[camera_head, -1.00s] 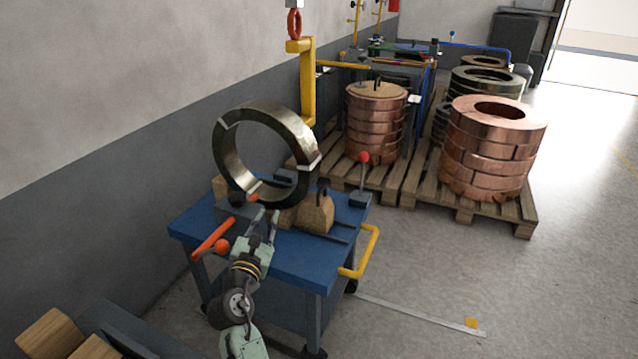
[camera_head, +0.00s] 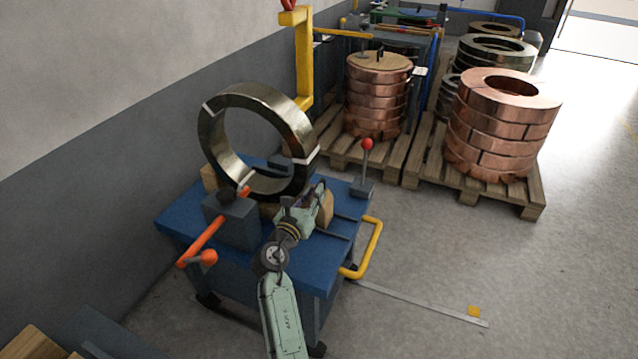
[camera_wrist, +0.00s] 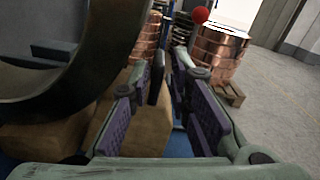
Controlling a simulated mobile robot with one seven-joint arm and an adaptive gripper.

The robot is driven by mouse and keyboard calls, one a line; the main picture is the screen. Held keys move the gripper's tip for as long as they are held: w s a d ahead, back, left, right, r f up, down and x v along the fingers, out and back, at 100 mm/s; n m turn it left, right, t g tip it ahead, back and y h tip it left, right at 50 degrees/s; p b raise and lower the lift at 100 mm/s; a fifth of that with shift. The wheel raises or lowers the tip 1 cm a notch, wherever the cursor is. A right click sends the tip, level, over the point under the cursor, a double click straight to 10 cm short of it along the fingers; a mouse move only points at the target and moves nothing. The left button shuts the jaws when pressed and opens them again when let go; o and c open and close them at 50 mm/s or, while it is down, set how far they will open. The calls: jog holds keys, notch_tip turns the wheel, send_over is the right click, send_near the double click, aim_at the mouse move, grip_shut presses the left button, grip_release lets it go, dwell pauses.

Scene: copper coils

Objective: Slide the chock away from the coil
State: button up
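The coil (camera_head: 287,116), a shiny metal ring with pale straps, stands upright on the blue cart (camera_head: 180,222). In the wrist view its dark curved side (camera_wrist: 75,95) fills the left. The wooden chock (camera_head: 326,209) sits at the coil's right side, mostly hidden behind my gripper (camera_head: 311,197). In the wrist view the chock (camera_wrist: 143,130) is below the fingers, and its dark upright handle (camera_wrist: 158,82) shows between them. My gripper (camera_wrist: 172,108) is open, with purple pads on either side of the handle; a gap shows on the right. I cannot tell whether the left pad touches it.
Another wooden block (camera_wrist: 45,138) lies under the coil. A dark grey block (camera_head: 231,219) with an orange lever (camera_head: 207,238) stands left of my gripper. A red-knobbed lever (camera_head: 366,165) and yellow handrail (camera_head: 372,250) are right.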

jog(key=shift+x, duration=2.25)
jog(key=shift+c, duration=0.2)
grip_shut()
